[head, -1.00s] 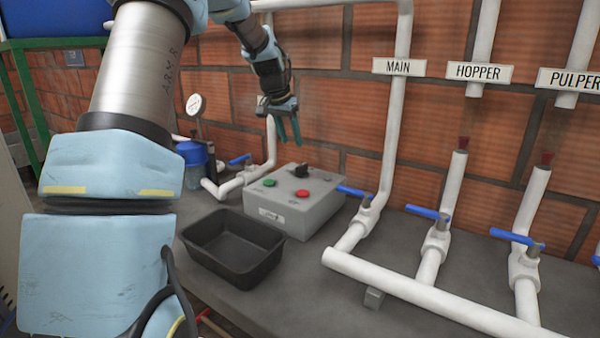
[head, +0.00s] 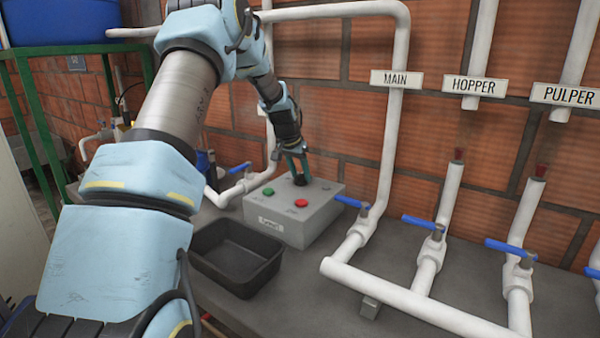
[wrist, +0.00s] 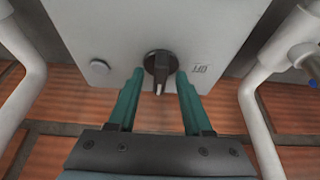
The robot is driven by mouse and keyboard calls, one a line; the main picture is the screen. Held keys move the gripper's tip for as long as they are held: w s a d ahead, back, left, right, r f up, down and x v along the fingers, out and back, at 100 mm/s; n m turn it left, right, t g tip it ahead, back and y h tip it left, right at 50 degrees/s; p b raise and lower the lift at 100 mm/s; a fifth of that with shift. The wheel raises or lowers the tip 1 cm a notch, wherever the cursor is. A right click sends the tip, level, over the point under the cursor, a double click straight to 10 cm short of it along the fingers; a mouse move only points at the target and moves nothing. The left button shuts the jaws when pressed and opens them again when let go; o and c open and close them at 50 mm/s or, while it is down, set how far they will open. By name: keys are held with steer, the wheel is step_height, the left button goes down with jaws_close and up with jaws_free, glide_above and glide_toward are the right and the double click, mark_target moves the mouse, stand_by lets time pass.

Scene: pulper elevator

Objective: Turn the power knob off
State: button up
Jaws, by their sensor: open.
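The black power knob (head: 299,179) is on top of the grey control box (head: 318,214), behind a green button (head: 268,191) and a red button (head: 301,203). In the wrist view the knob (wrist: 159,68) has a pale mark at its end and lies between the tips of my gripper (wrist: 157,78). An "OFF" label (wrist: 200,69) is printed to the right of the knob there. The two teal fingers are open, one on each side of the knob, with small gaps. In the head view my gripper (head: 298,168) comes down from above at the knob.
A black tray (head: 237,258) stands in front of the box. White pipes with blue valve handles (head: 352,202) run close on the box's right, and another pipe and blue handle (head: 240,168) are on its left. A brick wall (head: 345,130) is behind.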

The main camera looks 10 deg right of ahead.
jaws_close()
stand_by(0.3)
steer(key=shift+n, duration=0.3)
steer(key=shift+s+d+n+t+y+b, duration=0.15)
steer(key=shift+n+t+y+b, duration=0.3)
steer(key=shift+n, duration=0.75)
steer(key=n+y, duration=0.1)
steer(key=n, duration=0.1)
steer(key=n+y, duration=0.1)
steer(key=n, duration=0.2)
steer(key=shift+d+t, duration=0.15)
steer(key=shift+t, duration=0.1)
steer(key=n+y+p, duration=0.1)
steer(key=n+y, duration=0.1)
steer(key=n, duration=0.3)
steer(key=shift+d+n, duration=0.1)
steer(key=shift+n, duration=0.3)
steer(key=shift+n+g+y+p, duration=0.6)
steer(key=shift+n+y, duration=0.25)
steer(key=shift+n, duration=1.25)
